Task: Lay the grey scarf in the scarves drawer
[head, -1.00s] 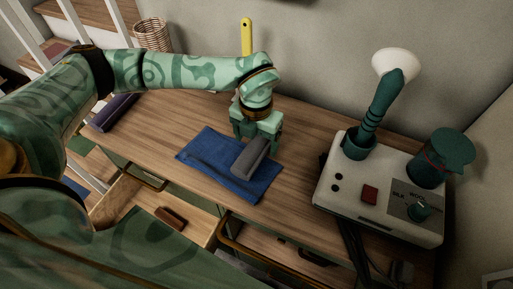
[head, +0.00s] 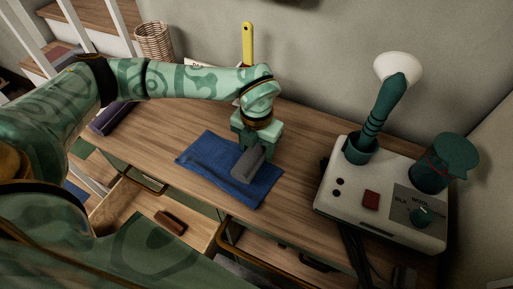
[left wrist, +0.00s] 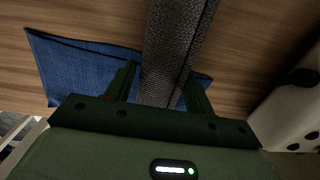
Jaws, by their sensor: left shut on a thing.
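The grey scarf (head: 247,166), a folded or rolled bar of dark knit, is held over a blue cloth (head: 206,159) on the wooden bench. My left gripper (head: 256,146) is shut on it near its far end. In the left wrist view the scarf (left wrist: 172,45) passes between the two fingers. I cannot tell whether the scarf touches the cloth. An open drawer (head: 202,232) is below the bench's front edge, with a brown block (head: 170,222) in it. No drawer label is readable. My right gripper is out of view.
A white steamer unit (head: 378,236) with a teal wand (head: 387,105) and jug (head: 430,170) stands at right. A purple roll (head: 110,118) lies at left. A wicker basket (head: 153,40) stands behind the bench. Bare bench top (head: 165,125) shows left of the cloth.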

